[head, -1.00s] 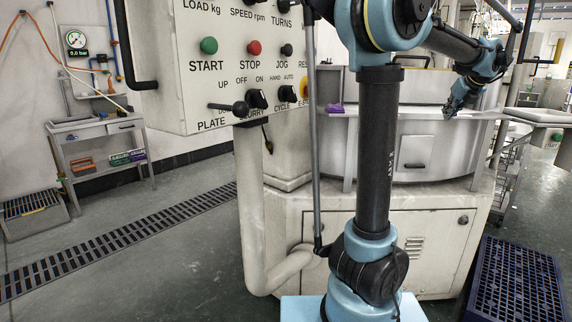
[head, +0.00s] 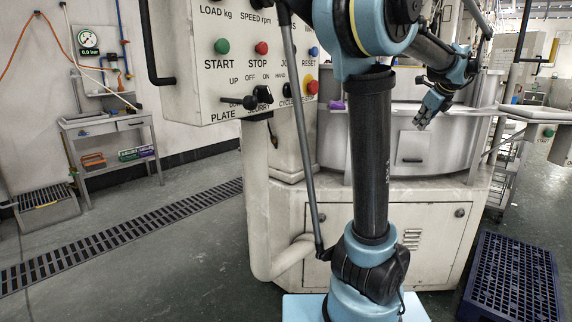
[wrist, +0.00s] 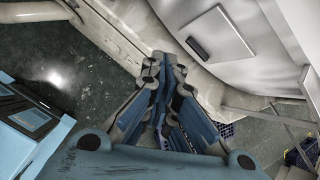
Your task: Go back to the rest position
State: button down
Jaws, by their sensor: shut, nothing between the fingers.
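My gripper (head: 425,113) hangs at the end of my blue and black arm, right of centre in the head view. It is in front of the pale curved housing of the machine and touches nothing that I can see. In the wrist view my gripper (wrist: 165,62) has its fingers together, with nothing between them. Below them are the machine's base and the dark green floor.
The control panel (head: 190,75) with its buttons and knobs is at upper left, close to my arm. A grey workbench (head: 100,128) stands by the left wall. A blue pallet (head: 515,280) lies at lower right. A grated drain (head: 120,235) crosses the floor.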

jog(key=s+a+f+n+g, duration=0.1)
jog(key=s+a+f+n, duration=0.35)
jog(key=a, duration=0.25)
jog(key=s+a+f+n+g, duration=0.1)
jog(key=s+a+f+n, duration=0.25)
jog(key=a+n, duration=0.35)
jog(key=s+a+f+n+g, duration=0.1)
jog(key=s+a+f+n, duration=0.3)
jog(key=a, duration=0.4)
jog(key=s+a+f+n+g, duration=0.1)
jog(key=s+a+f+n, duration=0.2)
jog(key=s+f+n, duration=0.4)
jog(key=s+a+f+n+g, duration=0.1)
jog(key=s+a+f+n, duration=0.3)
jog(key=s+f+n, duration=0.3)
notch_tip(320, 180, down, 2)
jog(key=shift+s+f+h, duration=0.15)
jog(key=shift+s+h, duration=0.05)
jog(key=shift+h, duration=0.2)
jog(key=shift+n, duration=0.25)
